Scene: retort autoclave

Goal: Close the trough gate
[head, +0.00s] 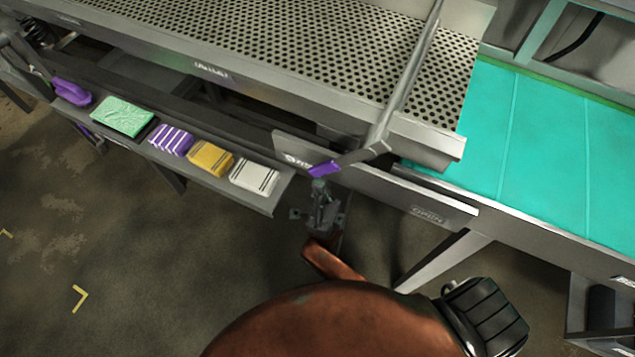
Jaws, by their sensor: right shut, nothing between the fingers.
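The perforated metal trough (300,55) runs across the top of the head view. A grey metal bar (411,80) crosses over its right part and bends at the front edge into a short arm with a purple grip (323,169). I take this bar to be part of the gate. A flat plate (375,185) with an "OPEN" label (440,215) runs along the front below it. My right gripper (319,186) is shut and empty, just below the purple grip. I cannot tell if they touch. My left gripper is not in view.
A low shelf (273,202) at left holds a purple item (72,92), a green pack (122,117), a purple striped pack (170,139), a yellow pack (210,158) and a white pack (254,177). A teal belt (550,150) lies at right. The floor at lower left is clear.

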